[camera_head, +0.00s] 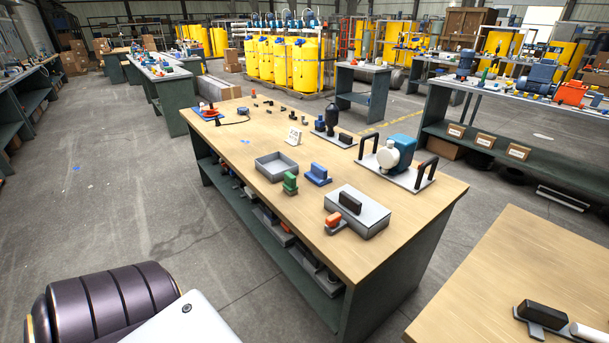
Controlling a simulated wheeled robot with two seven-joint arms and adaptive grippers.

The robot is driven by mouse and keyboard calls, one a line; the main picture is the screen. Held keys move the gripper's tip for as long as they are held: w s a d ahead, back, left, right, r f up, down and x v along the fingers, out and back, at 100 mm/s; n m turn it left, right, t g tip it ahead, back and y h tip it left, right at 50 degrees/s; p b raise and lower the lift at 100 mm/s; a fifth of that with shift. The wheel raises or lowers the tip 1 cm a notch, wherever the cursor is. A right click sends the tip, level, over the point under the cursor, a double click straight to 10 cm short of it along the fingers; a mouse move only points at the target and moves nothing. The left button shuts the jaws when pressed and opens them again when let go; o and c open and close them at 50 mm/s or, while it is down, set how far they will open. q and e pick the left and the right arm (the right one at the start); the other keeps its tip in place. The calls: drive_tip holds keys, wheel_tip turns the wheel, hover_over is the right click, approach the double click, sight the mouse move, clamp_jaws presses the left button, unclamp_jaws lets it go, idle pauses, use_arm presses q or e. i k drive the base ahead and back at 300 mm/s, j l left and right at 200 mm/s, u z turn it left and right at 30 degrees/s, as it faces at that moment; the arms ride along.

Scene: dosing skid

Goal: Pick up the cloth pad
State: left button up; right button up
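I cannot pick out the cloth pad with certainty. A flat blue patch (199,115) lies under a red object at the far left end of the long wooden table (240,165); it is too small to tell whether it is cloth. Neither of my grippers shows in the head view.
The table holds a grey tray (267,170), a green block (290,183), a blue block (318,175), a grey box with a black handle (370,219) and a pump (402,150) on a plate. A second wooden table (480,290) stands at lower right. Floor (140,210) is clear at left.

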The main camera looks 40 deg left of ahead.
sight(318, 174)
drive_tip(key=u, duration=0.45)
drive_tip(key=j+u, duration=0.1)
drive_tip(key=u, duration=0.35)
drive_tip(key=i+u, duration=0.1)
drive_tip(key=u, duration=1.2)
drive_tip(key=i+u, duration=0.1)
drive_tip(key=u, duration=1.2)
drive_tip(key=i+l+z, duration=0.1)
drive_tip(key=z, duration=0.9)
drive_tip(key=i+l, duration=0.05)
drive_tip(key=l, duration=0.05)
